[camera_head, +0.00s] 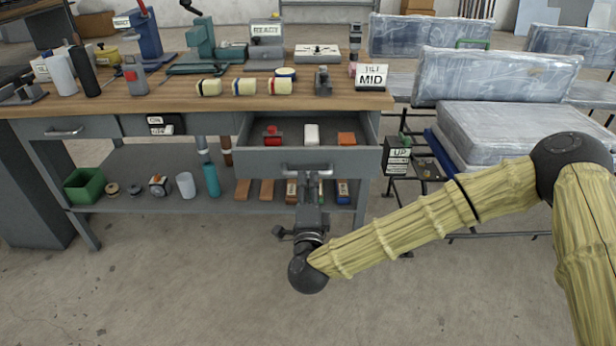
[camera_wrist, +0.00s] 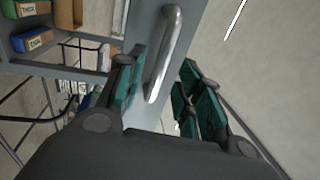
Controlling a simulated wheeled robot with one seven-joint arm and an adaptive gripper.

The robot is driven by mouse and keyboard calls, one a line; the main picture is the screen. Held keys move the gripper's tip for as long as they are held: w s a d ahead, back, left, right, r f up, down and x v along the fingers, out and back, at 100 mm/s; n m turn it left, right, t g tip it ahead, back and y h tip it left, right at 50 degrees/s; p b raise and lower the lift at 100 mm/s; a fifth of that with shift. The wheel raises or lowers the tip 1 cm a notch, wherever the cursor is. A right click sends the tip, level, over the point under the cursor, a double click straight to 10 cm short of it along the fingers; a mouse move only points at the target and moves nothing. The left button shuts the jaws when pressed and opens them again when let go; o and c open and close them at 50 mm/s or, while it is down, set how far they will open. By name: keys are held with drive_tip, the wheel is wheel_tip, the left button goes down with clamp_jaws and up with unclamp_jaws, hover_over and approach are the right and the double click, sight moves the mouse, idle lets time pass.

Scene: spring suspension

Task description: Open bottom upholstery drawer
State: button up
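A grey drawer (camera_head: 300,160) under the workbench top stands pulled out. A red-and-dark item, a white block and an orange block lie in it. Its silvery bar handle (camera_head: 306,168) is on the front face; the handle also shows large in the wrist view (camera_wrist: 167,50). My gripper (camera_head: 309,188) is just below and in front of that handle. In the wrist view my gripper (camera_wrist: 164,92) has its green-padded fingers spread apart, with the handle's near end between them in the picture, closer to the left finger. I cannot tell whether they touch it. Nothing is held.
A second closed drawer (camera_head: 65,131) is at the bench's left. The lower shelf (camera_head: 140,200) holds a green bin (camera_head: 85,185), a teal bottle (camera_head: 211,180) and small boxes. The floor in front is clear.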

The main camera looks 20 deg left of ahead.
drive_tip(key=v, duration=0.7)
drive_tip(key=shift+s, duration=0.35)
drive_tip(key=shift+d, duration=0.1)
drive_tip(key=s+d+f+n+g, duration=0.2)
drive_tip(key=d+f+n+g, duration=0.1)
drive_tip(key=f, duration=0.4)
drive_tip(key=s+d+f+n+g, duration=0.2)
drive_tip(key=s+d+f+n, duration=0.1)
drive_tip(key=f, duration=0.5)
drive_tip(key=s+d+f+n+g, duration=0.2)
drive_tip(key=d+f+n+g, duration=0.1)
drive_tip(key=f, duration=0.4)
drive_tip(key=s+d+f+n+g+h, duration=0.1)
drive_tip(key=s+d+f+g, duration=0.1)
drive_tip(key=s+d+f, duration=0.4)
drive_tip(key=s+d+f+n+g+h, duration=0.1)
drive_tip(key=s+d+f+g+h, duration=0.15)
drive_tip(key=d, duration=0.55)
drive_tip(key=s+d+f+n+g+h, duration=0.1)
drive_tip(key=s+d+f+n+g, duration=0.15)
drive_tip(key=s+d+f, duration=0.35)
drive_tip(key=s+d+g+h, duration=0.35)
drive_tip(key=s+d, duration=0.35)
drive_tip(key=d, duration=0.6)
wheel_tip(320, 180, up, 24)
drive_tip(key=p, duration=2.4)
drive_tip(key=shift+s+d+y+p, duration=0.35)
drive_tip(key=shift+d+y, duration=0.05)
